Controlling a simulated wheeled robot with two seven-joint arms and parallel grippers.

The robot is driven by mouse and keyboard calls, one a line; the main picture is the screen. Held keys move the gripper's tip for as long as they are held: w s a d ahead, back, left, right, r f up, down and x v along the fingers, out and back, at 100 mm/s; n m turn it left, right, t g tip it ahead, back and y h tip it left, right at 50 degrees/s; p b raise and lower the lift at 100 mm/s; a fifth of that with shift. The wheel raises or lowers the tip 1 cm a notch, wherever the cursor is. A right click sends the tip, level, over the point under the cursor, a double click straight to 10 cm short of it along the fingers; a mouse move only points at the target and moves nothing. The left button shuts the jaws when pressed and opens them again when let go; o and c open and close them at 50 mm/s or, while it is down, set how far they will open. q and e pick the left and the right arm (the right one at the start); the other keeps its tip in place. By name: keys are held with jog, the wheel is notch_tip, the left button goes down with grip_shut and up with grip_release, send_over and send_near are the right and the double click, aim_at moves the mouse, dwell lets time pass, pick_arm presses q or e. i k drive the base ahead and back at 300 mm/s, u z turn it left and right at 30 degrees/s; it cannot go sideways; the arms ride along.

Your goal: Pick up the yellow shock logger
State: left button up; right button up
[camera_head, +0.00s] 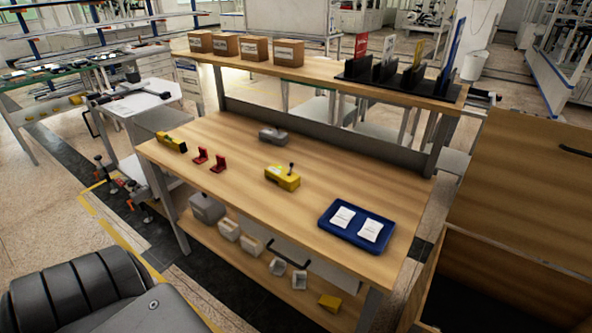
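A yellow box with a short dark knob or stub on top (281,180) sits on the wooden workbench (225,135), near the middle of its top. A second yellow item with a dark end (171,142) lies at the bench's left end. I cannot tell from this view which of the two is the shock logger. Nothing touches either one. Neither of my grippers is in view.
Two small red items (218,164) stand near the left yellow item. A grey block (273,135) lies behind. A blue tray (326,224) with two white packets is at the right front. Boxes (286,52) and a dark rack (385,75) stand on the raised shelf.

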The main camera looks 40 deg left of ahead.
aim_at(276, 173)
jog(key=u, duration=0.35)
jog(key=i, duration=0.85)
jog(key=u, duration=0.45)
